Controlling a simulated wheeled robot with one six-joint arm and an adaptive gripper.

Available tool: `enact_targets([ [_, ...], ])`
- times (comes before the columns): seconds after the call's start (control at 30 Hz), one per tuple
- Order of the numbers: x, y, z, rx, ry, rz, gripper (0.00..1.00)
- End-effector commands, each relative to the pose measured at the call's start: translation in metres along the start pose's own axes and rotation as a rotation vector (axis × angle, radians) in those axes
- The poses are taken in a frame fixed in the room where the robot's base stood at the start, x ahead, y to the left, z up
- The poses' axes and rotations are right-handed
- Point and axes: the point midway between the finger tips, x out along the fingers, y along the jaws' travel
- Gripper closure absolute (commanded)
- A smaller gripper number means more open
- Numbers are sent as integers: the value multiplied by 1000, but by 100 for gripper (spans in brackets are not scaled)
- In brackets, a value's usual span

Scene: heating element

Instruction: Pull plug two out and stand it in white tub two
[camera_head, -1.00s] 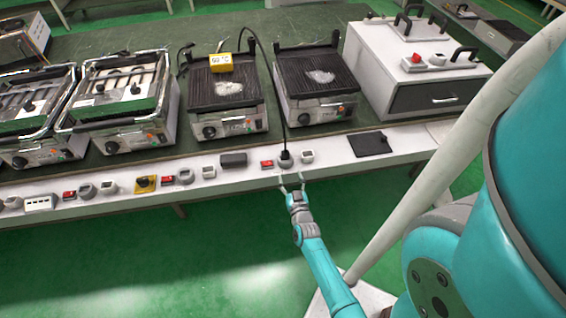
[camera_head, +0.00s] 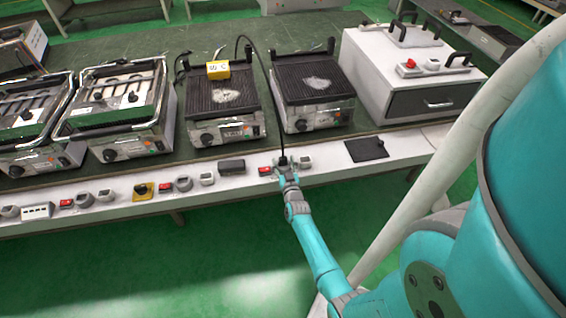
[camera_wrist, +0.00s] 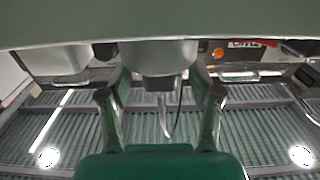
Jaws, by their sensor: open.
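A black plug (camera_head: 283,160) stands in the round grey socket on the white front ledge (camera_head: 330,168), and a black cable rises from it. No number shows on it, so I cannot tell whether it is plug two. My gripper (camera_head: 287,172) is right at the plug's near side, open, and partly hides the socket. In the wrist view the two fingers of my gripper (camera_wrist: 161,93) are spread apart, with a pale rounded shape between them that I cannot identify for certain. I cannot make out a white tub in either view.
A red switch (camera_head: 265,171) and a white fitting (camera_head: 305,162) flank the socket. A black plate (camera_head: 367,149) lies to the right.

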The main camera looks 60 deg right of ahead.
Motion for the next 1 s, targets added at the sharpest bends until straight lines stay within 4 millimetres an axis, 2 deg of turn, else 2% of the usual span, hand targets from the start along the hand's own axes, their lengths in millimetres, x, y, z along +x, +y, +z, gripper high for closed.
enact_targets([
  [0.1,10,0,0,1,0,0,36],
  [0.37,12,0,0,0,-1,0,36],
  [0.4,12,0,0,0,-1,0,39],
  [0.6,12,0,0,0,-1,0,89],
  [0.67,12,0,0,0,0,0,100],
  [1.0,18,1,-6,0,1,-1,100],
])
